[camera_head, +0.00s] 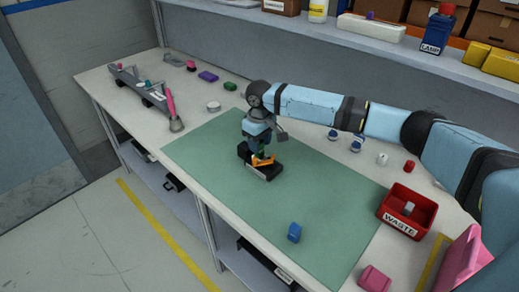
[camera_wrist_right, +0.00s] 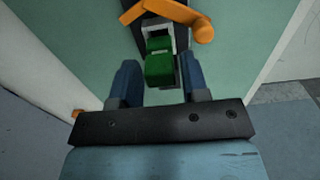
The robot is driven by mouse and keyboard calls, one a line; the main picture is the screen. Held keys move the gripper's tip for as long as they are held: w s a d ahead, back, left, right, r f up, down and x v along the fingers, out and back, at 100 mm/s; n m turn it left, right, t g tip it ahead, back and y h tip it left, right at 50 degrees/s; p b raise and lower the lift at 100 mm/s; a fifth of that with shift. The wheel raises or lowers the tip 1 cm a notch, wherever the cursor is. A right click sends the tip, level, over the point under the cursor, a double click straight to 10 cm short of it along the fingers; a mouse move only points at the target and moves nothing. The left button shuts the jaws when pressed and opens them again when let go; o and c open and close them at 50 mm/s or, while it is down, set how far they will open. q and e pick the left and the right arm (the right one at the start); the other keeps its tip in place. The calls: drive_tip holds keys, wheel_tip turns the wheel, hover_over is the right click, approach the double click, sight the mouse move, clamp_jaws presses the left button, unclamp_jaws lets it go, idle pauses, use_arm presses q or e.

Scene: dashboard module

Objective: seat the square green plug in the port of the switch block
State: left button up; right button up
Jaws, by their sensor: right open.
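The dark switch block (camera_head: 264,173) with its orange lever stands on the green mat, below my right gripper (camera_head: 261,152). In the right wrist view the orange lever (camera_wrist_right: 170,12) crosses the top, over the dark block. The square green plug (camera_wrist_right: 159,68) is between the two blue fingers of my right gripper (camera_wrist_right: 159,75), with a gap on each side. Its far end is at the grey port (camera_wrist_right: 158,28) of the block; how deep it sits I cannot tell. My fingers are open around it. In the head view the gripper hides most of the plug. My left gripper is not in view.
A blue block (camera_head: 294,232) lies on the green mat (camera_head: 220,150). A red WASTE bin (camera_head: 394,222) stands at the right. A grey rack (camera_head: 137,86), a brush (camera_head: 174,115) and small parts are farther back. The mat left of the block is clear.

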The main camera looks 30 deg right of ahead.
drive_tip(key=shift+f, duration=0.25)
drive_tip(key=c, duration=0.7)
drive_tip(key=shift+c, duration=0.2)
drive_tip(key=shift+r, duration=0.1)
